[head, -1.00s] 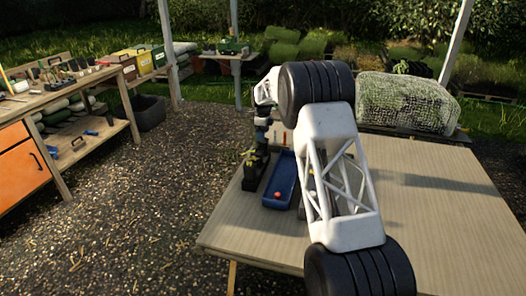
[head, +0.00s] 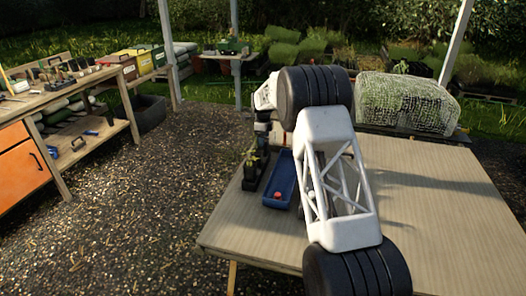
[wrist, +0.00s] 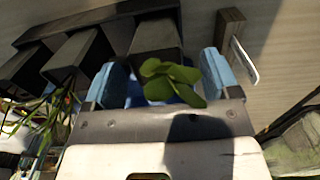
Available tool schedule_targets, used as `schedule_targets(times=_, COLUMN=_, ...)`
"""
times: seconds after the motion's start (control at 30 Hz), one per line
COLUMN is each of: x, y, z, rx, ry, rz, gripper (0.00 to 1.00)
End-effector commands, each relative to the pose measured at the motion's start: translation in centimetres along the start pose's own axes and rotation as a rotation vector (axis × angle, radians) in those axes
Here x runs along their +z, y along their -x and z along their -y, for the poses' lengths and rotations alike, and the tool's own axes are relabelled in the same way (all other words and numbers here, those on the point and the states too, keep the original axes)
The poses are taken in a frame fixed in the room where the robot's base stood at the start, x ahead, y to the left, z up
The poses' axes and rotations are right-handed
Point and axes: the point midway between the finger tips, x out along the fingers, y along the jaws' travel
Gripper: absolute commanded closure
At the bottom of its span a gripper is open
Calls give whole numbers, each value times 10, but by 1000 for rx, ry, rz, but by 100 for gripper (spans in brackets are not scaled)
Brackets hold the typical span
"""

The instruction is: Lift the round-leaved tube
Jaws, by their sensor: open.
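The round-leaved tube is a dark square tube (wrist: 156,38) with a sprig of broad, rounded green leaves (wrist: 172,82), in the middle of the wrist view. My gripper (wrist: 160,84) is open. Its two blue fingers stand apart on the left and right of the leaves, with no visible grip on the tube. The lower part of the tube is hidden from this angle. In the head view, my gripper (head: 262,140) is small and dark above the tubes at the table's left side, and its fingers cannot be made out.
More dark square tubes (wrist: 80,55) stand left in the wrist view, with thin grassy leaves (wrist: 18,125) below them. A wooden block with a white tag (wrist: 243,62) is close to the right finger. A blue tray (head: 280,180) holding a red ball (head: 278,194) sits beside the tubes on the table (head: 440,210).

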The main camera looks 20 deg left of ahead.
Motion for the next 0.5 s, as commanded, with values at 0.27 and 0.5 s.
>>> schedule_targets(times=0.27, x=-1, y=-6, z=-1, rx=1, ry=0, rz=-1, gripper=18)
schedule_targets(times=0.5, x=-2, y=-27, z=-2, rx=1, ry=0, rz=-1, gripper=18)
